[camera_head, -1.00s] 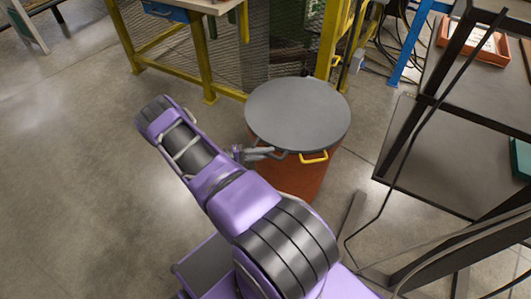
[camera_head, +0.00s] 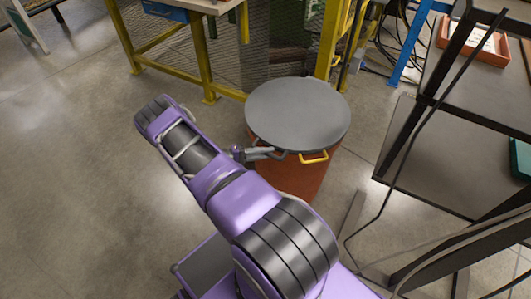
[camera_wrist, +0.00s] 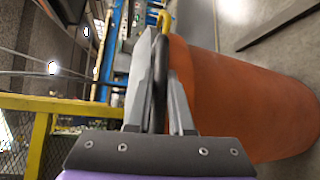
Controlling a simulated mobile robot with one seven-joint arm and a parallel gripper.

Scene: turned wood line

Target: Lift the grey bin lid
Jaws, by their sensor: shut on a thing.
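The grey bin lid (camera_head: 298,113) is a flat round disc lying on top of the orange-brown bin (camera_head: 303,179). A dark handle on the lid's rim shows in the wrist view (camera_wrist: 160,75). A yellow handle (camera_head: 313,157) sticks out at the bin's near side, right of my gripper. My gripper (camera_head: 268,153) is at the lid's near left edge. In the wrist view its two fingers (camera_wrist: 161,95) are shut on the dark handle, with the bin wall (camera_wrist: 235,95) just to their right. The far side of the bin is hidden.
A dark shelf rack (camera_head: 440,150) with a loose black cable stands on the right. A yellow-framed bench and mesh guard (camera_head: 200,60) stand behind the bin. The floor (camera_head: 70,180) at left is clear.

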